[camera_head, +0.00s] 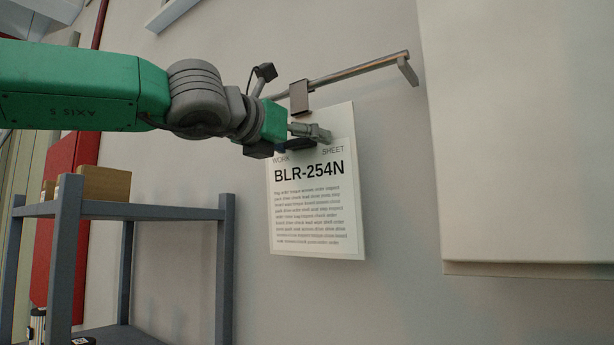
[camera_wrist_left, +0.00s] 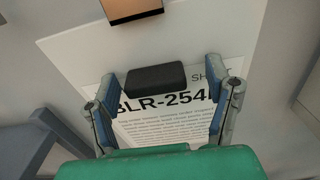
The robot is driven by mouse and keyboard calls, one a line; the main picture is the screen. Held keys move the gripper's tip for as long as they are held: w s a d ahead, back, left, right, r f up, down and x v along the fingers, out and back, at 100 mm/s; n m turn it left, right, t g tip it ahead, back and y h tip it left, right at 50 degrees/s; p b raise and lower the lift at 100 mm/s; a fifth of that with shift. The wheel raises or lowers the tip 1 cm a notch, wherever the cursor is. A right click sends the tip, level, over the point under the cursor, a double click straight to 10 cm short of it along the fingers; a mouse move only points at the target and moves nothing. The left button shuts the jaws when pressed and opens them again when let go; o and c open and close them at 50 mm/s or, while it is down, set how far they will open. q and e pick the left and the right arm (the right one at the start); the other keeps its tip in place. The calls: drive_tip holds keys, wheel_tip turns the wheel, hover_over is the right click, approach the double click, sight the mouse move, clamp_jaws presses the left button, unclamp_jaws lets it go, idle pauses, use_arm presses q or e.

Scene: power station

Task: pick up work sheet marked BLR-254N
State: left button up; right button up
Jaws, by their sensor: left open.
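The white work sheet (camera_head: 318,215) marked BLR-254N hangs upright against the wall below a brown clip (camera_head: 299,97). My left gripper (camera_head: 313,137) is in front of the upper part of the sheet and partly hides its heading. In the left wrist view the sheet (camera_wrist_left: 88,58) lies beyond the spread fingers of the open left gripper (camera_wrist_left: 172,90). A black block (camera_wrist_left: 156,77) shows between the fingers in front of the sheet's print; I cannot tell whether it is fixed to the sheet. The clip (camera_wrist_left: 130,10) shows at the top edge there. My right gripper is not in view.
A metal bar (camera_head: 355,70) with a bent end runs above the sheet. A large pale panel (camera_head: 520,130) stands out at the right. A blue-grey rack (camera_head: 150,211) with a brown box (camera_head: 100,183) stands at the lower left. The wall below the sheet is clear.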

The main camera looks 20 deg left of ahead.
use_arm(q)
drive_tip(key=shift+s+a, duration=0.15)
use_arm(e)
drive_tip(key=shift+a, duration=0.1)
use_arm(q)
drive_tip(key=shift+s+a+r, duration=0.1)
drive_tip(key=shift+s+a, duration=0.05)
drive_tip(key=shift+a, duration=0.05)
drive_tip(key=c, duration=0.3)
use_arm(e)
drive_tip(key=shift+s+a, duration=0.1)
use_arm(q)
drive_tip(key=shift+a, duration=0.35)
clamp_jaws()
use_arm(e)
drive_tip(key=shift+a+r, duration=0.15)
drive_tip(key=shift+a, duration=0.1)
use_arm(q)
drive_tip(key=shift+d, duration=0.15)
